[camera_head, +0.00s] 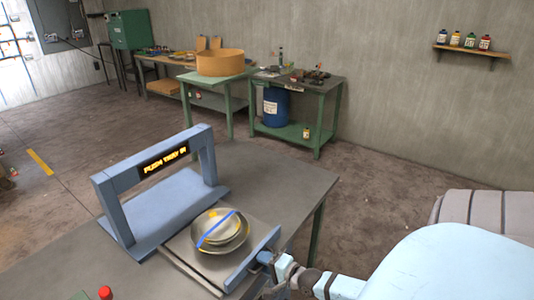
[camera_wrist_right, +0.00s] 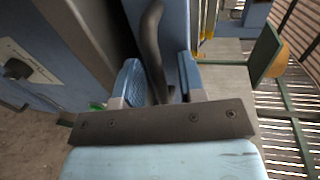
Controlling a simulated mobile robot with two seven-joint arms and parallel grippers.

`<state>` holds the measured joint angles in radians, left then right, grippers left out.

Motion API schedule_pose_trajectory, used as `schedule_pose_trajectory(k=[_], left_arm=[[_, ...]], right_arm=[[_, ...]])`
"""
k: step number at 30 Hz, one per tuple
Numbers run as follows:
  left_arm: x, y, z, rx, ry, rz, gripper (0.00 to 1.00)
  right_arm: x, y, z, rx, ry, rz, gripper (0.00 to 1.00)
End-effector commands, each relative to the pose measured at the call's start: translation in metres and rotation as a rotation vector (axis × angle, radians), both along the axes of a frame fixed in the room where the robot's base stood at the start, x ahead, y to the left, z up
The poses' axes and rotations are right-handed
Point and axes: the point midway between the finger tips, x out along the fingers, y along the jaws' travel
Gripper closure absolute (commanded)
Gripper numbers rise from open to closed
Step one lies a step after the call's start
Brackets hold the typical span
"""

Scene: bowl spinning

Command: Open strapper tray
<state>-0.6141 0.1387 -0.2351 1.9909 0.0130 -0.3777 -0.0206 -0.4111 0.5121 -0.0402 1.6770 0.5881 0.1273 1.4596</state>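The strapper (camera_head: 160,190) is a blue frame on the grey table, with a lit display reading "PUSH TRAY IN". Its tray (camera_head: 187,262) is out in front of the arch, with a blue front panel (camera_head: 252,258). Stacked metal bowls (camera_head: 220,230) with a blue strap across them sit on the tray. My right gripper (camera_head: 268,260) is at the panel's outer side. In the right wrist view its blue fingers (camera_wrist_right: 159,82) stand apart, one on each side of a dark curved handle (camera_wrist_right: 152,45), with some gap showing. My left gripper is not in view.
A red button (camera_head: 105,292) is at the bottom left on the table. Green workbenches (camera_head: 320,115) with a blue barrel (camera_head: 276,107) stand by the back wall. A grey ribbed object (camera_head: 485,215) is at the right. The floor right of the table is mostly clear.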

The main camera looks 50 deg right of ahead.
Motion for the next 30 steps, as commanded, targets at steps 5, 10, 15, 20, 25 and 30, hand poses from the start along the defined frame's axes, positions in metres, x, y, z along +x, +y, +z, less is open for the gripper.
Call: schedule_pose_trajectory(k=[5, 10, 15, 20, 25, 30], left_arm=[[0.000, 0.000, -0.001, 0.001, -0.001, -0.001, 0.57], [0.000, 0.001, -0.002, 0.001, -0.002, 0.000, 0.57], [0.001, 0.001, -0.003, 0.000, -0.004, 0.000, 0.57], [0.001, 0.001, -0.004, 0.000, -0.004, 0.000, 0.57], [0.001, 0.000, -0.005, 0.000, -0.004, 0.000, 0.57], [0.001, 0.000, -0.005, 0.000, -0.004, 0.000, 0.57]], right_arm=[[-0.011, -0.001, 0.001, 0.000, 0.001, 0.000, 0.63], [-0.042, -0.003, 0.007, 0.000, 0.004, 0.001, 0.63], [-0.078, -0.006, 0.015, -0.001, 0.004, 0.001, 0.63], [-0.107, -0.008, 0.021, 0.000, 0.004, 0.000, 0.63], [-0.127, -0.010, 0.026, 0.000, 0.002, 0.001, 0.63], [-0.134, -0.011, 0.029, 0.000, 0.000, 0.000, 0.63]])
